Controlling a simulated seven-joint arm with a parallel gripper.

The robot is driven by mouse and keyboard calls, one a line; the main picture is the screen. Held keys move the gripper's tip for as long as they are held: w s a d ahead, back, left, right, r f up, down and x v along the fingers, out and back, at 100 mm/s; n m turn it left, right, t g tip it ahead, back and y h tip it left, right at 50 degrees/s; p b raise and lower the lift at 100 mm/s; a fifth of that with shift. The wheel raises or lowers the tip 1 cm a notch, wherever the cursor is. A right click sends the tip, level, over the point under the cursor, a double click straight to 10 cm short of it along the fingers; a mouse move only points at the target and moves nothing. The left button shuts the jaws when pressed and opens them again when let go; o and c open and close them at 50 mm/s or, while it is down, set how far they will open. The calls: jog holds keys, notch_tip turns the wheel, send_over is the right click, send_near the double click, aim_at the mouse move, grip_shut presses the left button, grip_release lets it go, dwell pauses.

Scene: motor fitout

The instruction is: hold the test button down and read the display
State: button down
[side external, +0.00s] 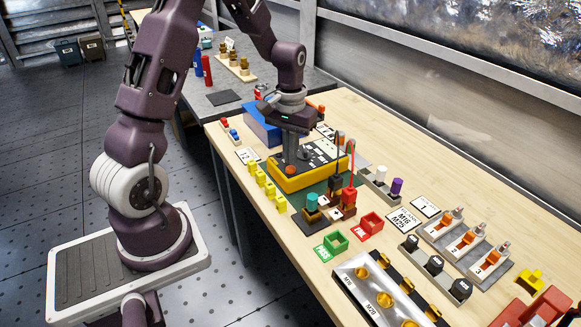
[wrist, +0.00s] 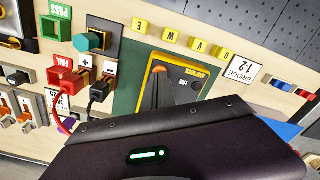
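The yellow-edged tester (side external: 300,178) lies on a dark green mat (wrist: 128,72) on the bench. Its black top carries white labels, and the wrist view shows part of the tester (wrist: 207,78) with the word LINE. A round orange-red button (side external: 291,170) sits near its front left corner. My gripper (side external: 292,160) points down over the tester, its fingers close together with nothing seen between them. The fingertips are right by the button; I cannot tell whether they press it. In the wrist view my gripper (wrist: 159,78) and its dark housing cover much of the tester. No display reading is legible.
Green (side external: 335,242) and red (side external: 371,223) bins stand in front. Yellow lettered blocks (side external: 265,187) line the left edge. A blue box (side external: 262,125) is behind.

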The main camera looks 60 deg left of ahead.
jog(key=shift+f, duration=1.05)
dwell(1.6)
jog(key=shift+r, duration=3.5)
jog(key=s+d+r+m+t, duration=0.2)
jog(key=s+d+r, duration=0.3)
jog(key=d+r, duration=0.4)
jog(key=s+d+r+m+t, duration=0.1)
jog(key=s+d+r+m, duration=0.1)
jog(key=s, duration=0.5)
jog(key=s+d+r+m+t, duration=0.2)
jog(key=s+d+r, duration=0.1)
jog(key=s+d, duration=0.2)
jog(key=s, duration=0.2)
jog(key=shift+s+d+t, duration=0.3)
